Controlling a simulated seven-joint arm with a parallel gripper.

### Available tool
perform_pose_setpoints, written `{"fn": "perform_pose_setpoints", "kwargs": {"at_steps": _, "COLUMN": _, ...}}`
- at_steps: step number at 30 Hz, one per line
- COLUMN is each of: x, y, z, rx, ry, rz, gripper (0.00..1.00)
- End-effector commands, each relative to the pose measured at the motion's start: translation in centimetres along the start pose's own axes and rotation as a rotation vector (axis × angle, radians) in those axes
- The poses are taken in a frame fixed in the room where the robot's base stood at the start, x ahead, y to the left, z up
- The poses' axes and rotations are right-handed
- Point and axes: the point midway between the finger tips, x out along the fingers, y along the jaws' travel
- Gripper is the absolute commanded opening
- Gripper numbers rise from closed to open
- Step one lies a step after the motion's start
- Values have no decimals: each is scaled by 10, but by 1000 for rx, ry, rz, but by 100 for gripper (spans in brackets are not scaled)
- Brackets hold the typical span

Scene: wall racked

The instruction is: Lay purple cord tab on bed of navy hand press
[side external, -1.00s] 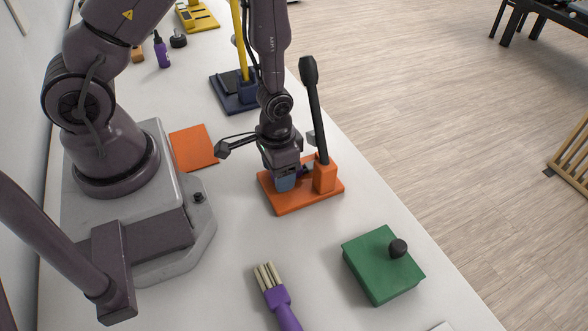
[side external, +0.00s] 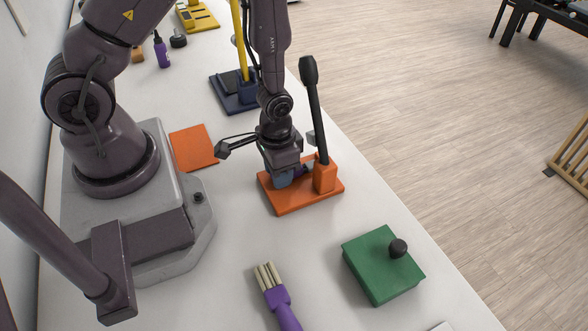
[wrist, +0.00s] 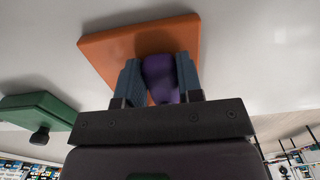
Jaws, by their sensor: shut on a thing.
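My gripper (side external: 284,181) is low over the base of an orange hand press (side external: 295,203). It is shut on the purple cord tab (side external: 301,170), which is mostly hidden by the fingers in the side view. In the wrist view the purple tab (wrist: 160,78) is between the two blue-grey fingers, in front of the orange base (wrist: 125,48). I cannot tell whether the tab touches that base. The navy hand press (side external: 236,103), with a yellow lever (side external: 239,40), stands farther back along the table, partly hidden by my arm.
The orange press's upright black lever (side external: 316,110) is close at my gripper's right. A yellow press (side external: 199,16), purple bottle (side external: 161,51) and orange pad (side external: 194,147) lie farther back. A green block (side external: 380,267) and purple brush (side external: 279,300) are in front.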

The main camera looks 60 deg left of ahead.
Motion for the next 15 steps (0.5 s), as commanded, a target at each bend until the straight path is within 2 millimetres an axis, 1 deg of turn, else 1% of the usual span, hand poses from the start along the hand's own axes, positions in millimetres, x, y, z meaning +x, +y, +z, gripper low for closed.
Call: {"fn": "perform_pose_setpoints", "kwargs": {"at_steps": 15, "x": -41, "y": 0, "z": 0, "rx": 0, "ry": 2, "rz": 0, "gripper": 6}}
